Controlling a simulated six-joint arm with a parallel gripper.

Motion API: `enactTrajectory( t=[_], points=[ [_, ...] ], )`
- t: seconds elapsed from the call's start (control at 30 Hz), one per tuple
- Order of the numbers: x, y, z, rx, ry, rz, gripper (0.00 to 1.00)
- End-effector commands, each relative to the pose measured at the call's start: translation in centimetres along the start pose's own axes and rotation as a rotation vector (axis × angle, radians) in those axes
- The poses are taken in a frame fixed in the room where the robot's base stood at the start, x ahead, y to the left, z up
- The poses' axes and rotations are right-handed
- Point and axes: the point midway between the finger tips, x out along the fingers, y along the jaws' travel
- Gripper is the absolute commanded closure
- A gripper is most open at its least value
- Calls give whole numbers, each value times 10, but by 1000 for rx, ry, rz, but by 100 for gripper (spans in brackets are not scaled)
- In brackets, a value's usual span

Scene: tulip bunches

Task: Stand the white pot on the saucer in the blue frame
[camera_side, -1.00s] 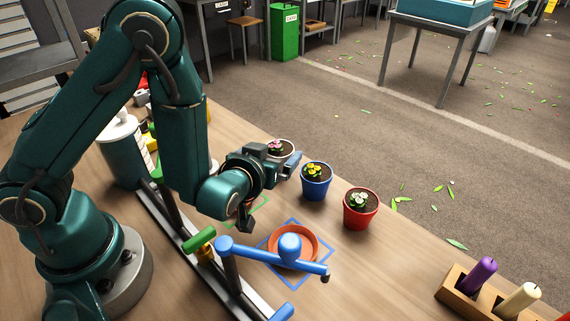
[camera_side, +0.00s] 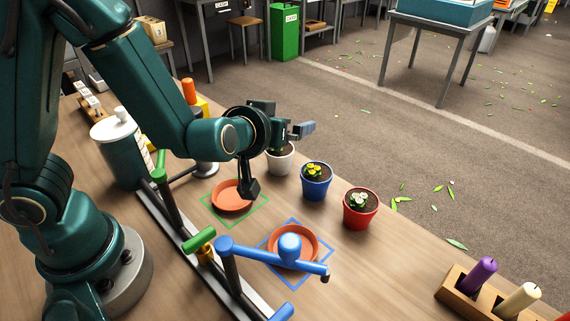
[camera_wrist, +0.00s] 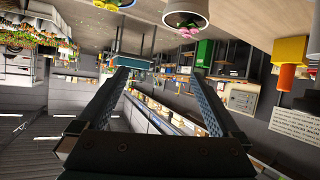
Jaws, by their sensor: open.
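The white pot (camera_side: 281,164) stands on the table, left of the blue pot. My gripper partly hides its top and plant in the side view. In the wrist view the white pot (camera_wrist: 187,10) appears upside down at the top edge, with pink flowers. My gripper (camera_side: 276,160) is open and empty; its fingers (camera_wrist: 160,74) show wide apart with nothing between them. The terracotta saucer (camera_side: 314,243) lies inside the blue frame (camera_side: 291,287) on the table.
A blue pot (camera_side: 317,184) and a red pot (camera_side: 359,212) stand to the right. Another saucer (camera_side: 231,197) lies in a green frame (camera_side: 213,214). A rail (camera_side: 190,240) with a green-handled post runs on the left. A wooden candle holder (camera_side: 462,296) is at the lower right.

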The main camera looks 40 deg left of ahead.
Motion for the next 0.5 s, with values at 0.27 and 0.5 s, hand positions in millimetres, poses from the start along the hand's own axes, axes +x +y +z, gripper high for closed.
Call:
enactTrajectory(
  t=[0.27, 0.5],
  points=[
    [12, 60, 3, -69, -234, 245, 0],
    [11, 67, -1, 32, -462, 354, 0]
  ],
)
